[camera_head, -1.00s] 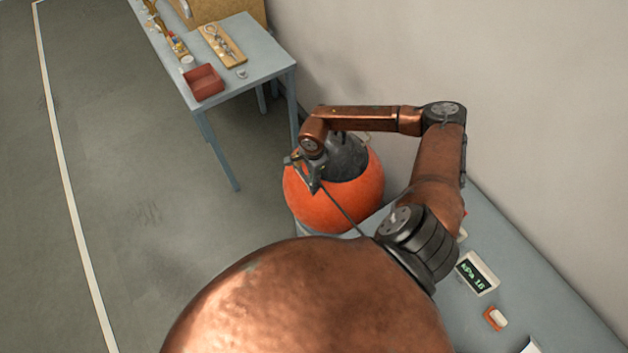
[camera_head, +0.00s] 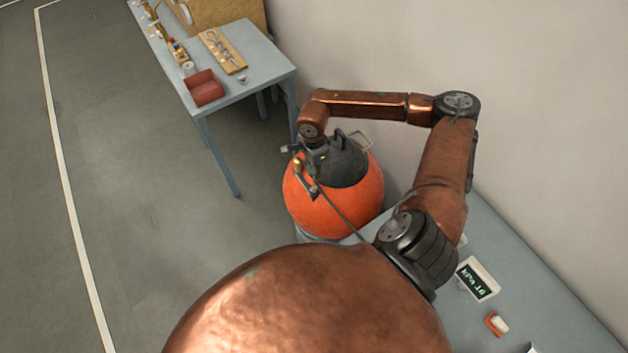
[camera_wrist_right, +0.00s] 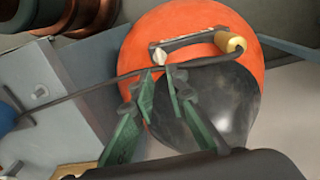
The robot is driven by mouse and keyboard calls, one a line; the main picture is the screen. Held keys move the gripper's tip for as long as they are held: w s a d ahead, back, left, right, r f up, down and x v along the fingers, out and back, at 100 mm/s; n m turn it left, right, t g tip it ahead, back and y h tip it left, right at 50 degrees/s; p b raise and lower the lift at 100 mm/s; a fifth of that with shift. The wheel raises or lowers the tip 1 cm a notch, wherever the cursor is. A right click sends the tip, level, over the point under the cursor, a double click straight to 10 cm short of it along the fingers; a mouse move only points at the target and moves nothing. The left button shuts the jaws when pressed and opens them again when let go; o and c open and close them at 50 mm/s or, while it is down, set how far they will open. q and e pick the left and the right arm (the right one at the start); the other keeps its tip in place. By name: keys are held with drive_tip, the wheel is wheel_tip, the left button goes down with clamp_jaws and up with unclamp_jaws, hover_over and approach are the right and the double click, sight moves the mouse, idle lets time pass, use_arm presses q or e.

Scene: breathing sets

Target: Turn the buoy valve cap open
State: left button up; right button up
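The orange buoy (camera_head: 335,207) with a black top (camera_head: 347,165) stands beyond the bench; it also shows in the right wrist view (camera_wrist_right: 180,25). A metal fitting with a brass-coloured end (camera_head: 298,163) lies against its side, and this end shows in the wrist view (camera_wrist_right: 232,42). I cannot tell which part is the valve cap. My right gripper (camera_wrist_right: 160,76) has its green fingers apart, with a narrow gap. Its tips are close to the dark hose and the fitting; contact is unclear. In the head view, my right gripper is partly hidden by its wrist. My left gripper is out of view.
A dark hose (camera_head: 345,220) runs from the fitting towards the bench. A kPa display (camera_head: 478,281) and an orange-and-white item (camera_head: 496,324) are on the near bench (camera_head: 530,280). A table (camera_head: 255,55) with a red tray (camera_head: 204,87) stands behind. Floor at left is clear.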

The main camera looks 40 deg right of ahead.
sight(314, 188)
wheel_tip(314, 188, up, 4)
drive_tip(key=shift+f, duration=0.25)
wheel_tip(314, 188, down, 12)
drive_tip(key=shift+s+f, duration=0.1)
drive_tip(key=shift+p, duration=0.4)
drive_tip(key=shift+m, duration=0.4)
